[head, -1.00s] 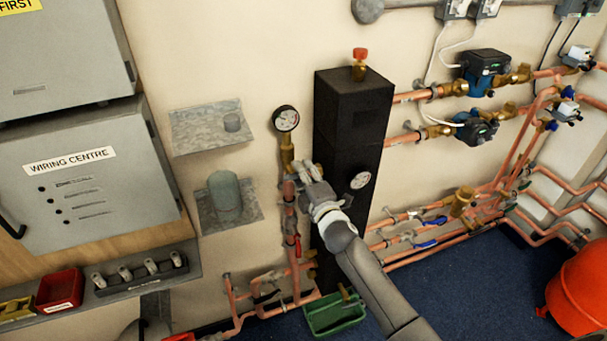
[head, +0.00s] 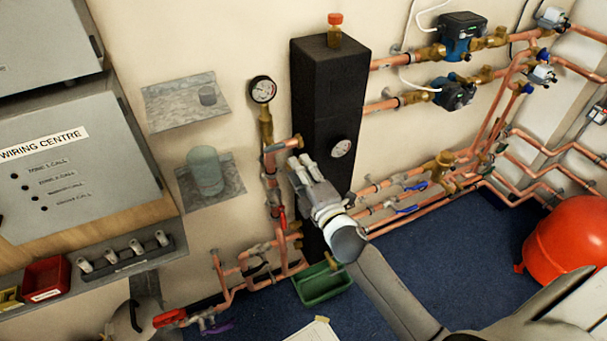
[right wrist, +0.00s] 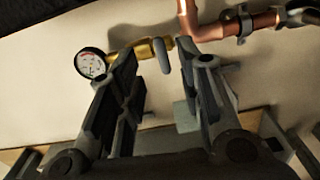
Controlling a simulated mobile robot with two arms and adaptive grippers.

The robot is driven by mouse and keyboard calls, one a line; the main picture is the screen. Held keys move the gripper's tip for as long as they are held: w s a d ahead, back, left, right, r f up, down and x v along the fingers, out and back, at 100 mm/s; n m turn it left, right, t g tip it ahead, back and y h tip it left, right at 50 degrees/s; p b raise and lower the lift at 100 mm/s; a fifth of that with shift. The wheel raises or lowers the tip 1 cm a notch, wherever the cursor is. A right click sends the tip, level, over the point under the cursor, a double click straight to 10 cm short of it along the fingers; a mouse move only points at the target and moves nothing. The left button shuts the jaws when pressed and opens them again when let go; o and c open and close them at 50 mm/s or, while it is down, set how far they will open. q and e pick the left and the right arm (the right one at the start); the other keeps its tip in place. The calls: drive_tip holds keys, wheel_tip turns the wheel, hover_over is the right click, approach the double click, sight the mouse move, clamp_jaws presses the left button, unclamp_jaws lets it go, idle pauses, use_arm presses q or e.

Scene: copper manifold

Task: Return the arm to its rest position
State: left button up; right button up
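My right gripper (head: 299,165) is in front of the black vertical header (head: 325,110), near the copper pipes left of it. In the head view its two fingers point up and left. In the right wrist view the gripper (right wrist: 160,62) is open, with a clear gap between the fingers and nothing held. A brass fitting and a round pressure gauge (right wrist: 90,63) show beyond the fingers. The same gauge (head: 263,90) shows above the gripper in the head view. My right arm runs from the lower right. My left gripper is not in view.
Copper pipes with valves (head: 425,185) run along the wall at right. A red vessel (head: 566,240) stands on the blue floor. A green tray (head: 323,285) lies below the header. Wall shelves (head: 190,185) and the wiring centre (head: 75,165) are at left.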

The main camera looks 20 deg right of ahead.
drive_tip(key=shift+s, duration=0.75)
